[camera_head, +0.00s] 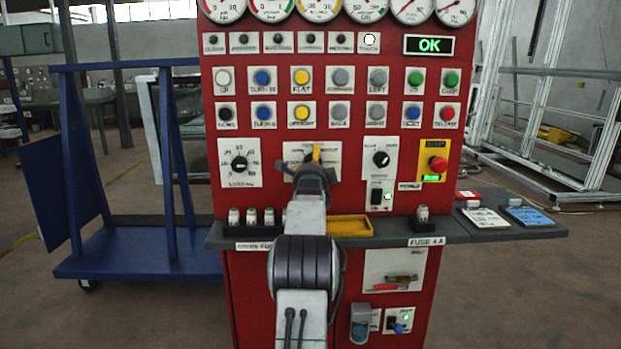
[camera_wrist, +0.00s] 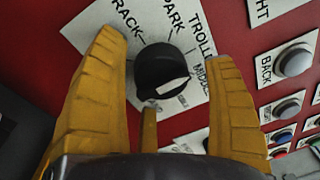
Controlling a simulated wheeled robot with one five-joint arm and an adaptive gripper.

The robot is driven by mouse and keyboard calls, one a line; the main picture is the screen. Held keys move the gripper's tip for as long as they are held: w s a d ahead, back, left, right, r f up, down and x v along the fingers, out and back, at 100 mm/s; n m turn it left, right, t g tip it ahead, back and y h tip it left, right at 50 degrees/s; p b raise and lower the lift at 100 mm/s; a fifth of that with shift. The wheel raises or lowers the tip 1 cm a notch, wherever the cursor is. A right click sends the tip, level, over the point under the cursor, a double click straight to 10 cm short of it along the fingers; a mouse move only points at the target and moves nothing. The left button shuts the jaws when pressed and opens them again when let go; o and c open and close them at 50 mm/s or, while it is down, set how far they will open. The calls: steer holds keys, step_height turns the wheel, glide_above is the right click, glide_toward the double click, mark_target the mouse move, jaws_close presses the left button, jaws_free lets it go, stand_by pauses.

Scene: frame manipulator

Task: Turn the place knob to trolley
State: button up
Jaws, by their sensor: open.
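The place knob (camera_wrist: 163,70) is black with a white mark on its lower right side in the wrist view. Its white plate (camera_wrist: 95,28) reads RACK, PARK, TROLL and MIDDLE around it, with the TROLL label at upper right; other lettering is partly hidden. My gripper (camera_wrist: 168,52) is open, with yellow fingers to the left and right of the knob and a third yellow finger below it. Clear gaps show beside the knob. Exactly which label the knob points to is hard to tell. In the head view my gripper (camera_head: 316,155) covers the knob.
Nearby are a black dial (camera_head: 239,163) at left, another knob (camera_head: 381,158) at right and the red stop button (camera_head: 438,163). Rows of buttons sit above, including BACK (camera_wrist: 295,62). A grey shelf (camera_head: 490,232) with fuses and a yellow tray (camera_head: 350,227) juts out below.

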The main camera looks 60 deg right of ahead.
steer(key=v, duration=1.1)
steer(key=shift+a, duration=0.15)
stand_by(0.7)
